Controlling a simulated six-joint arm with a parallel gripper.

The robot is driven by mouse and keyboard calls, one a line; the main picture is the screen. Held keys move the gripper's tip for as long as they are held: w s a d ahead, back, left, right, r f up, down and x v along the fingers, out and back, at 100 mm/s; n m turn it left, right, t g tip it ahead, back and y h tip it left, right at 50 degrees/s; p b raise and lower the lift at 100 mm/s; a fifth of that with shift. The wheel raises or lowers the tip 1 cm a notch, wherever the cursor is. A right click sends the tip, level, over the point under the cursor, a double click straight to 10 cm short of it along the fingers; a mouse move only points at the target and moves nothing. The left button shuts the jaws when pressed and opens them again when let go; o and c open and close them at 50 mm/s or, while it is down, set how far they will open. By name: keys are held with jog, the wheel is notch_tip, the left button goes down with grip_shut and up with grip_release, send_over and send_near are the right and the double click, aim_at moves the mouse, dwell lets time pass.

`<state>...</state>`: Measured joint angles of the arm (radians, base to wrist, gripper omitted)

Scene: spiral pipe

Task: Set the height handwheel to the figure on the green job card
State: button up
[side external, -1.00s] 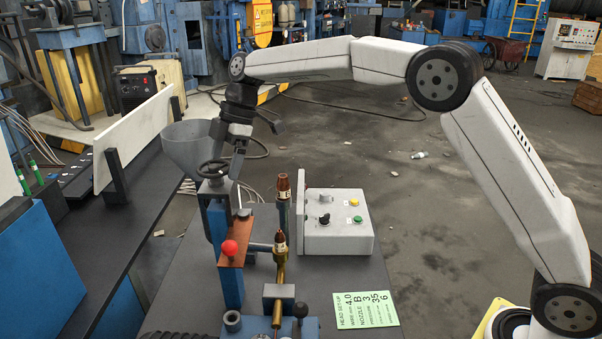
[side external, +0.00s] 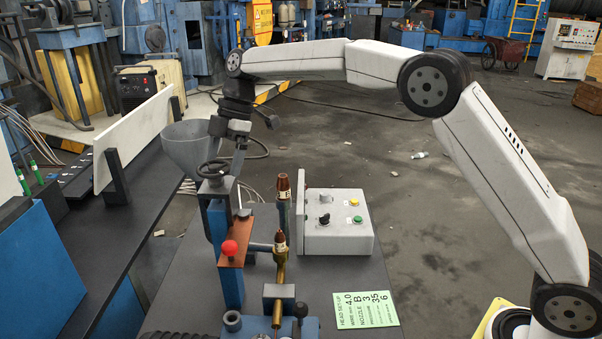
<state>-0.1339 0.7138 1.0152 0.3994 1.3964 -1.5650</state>
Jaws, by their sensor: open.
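My gripper (side external: 237,172) points down just right of and behind the wheel. Its jaws are open, and its fingertips are partly hidden; I cannot tell whether they touch the wheel. The green job card (side external: 366,309) lies on the bench at front right. It reads HEAD SET-UP, with 4.0, B, 3, 35 and 6 legible; the small row labels are too small to read. No scale reading on the column is legible.
A red knob (side external: 229,248) sits on a brown plate on the column. A copper-tipped nozzle (side external: 283,187) stands upright nearby, with another nozzle on the brass torch (side external: 280,243). A grey control box (side external: 338,222) stands to the right. The grey funnel (side external: 190,148) is close to my gripper.

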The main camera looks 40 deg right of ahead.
jog(key=v, duration=0.7)
jog(key=shift+r, duration=0.3)
jog(key=shift+d+f, duration=0.1)
jog(key=s+d+f+m+t+h, duration=0.25)
jog(key=s+d+f+m, duration=0.45)
jog(key=s+f+m, duration=0.35)
jog(key=s+d+f+m+h, duration=0.1)
jog(key=s+f+m, duration=0.3)
jog(key=s, duration=0.5)
jog(key=s+d+f+m+h, duration=0.1)
jog(key=s+d+f+m, duration=0.2)
jog(key=s+f, duration=0.5)
jog(key=shift+s+d+m, duration=0.25)
jog(key=shift+s+m, duration=0.2)
jog(key=shift+m, duration=0.2)
jog(key=shift+t, duration=0.25)
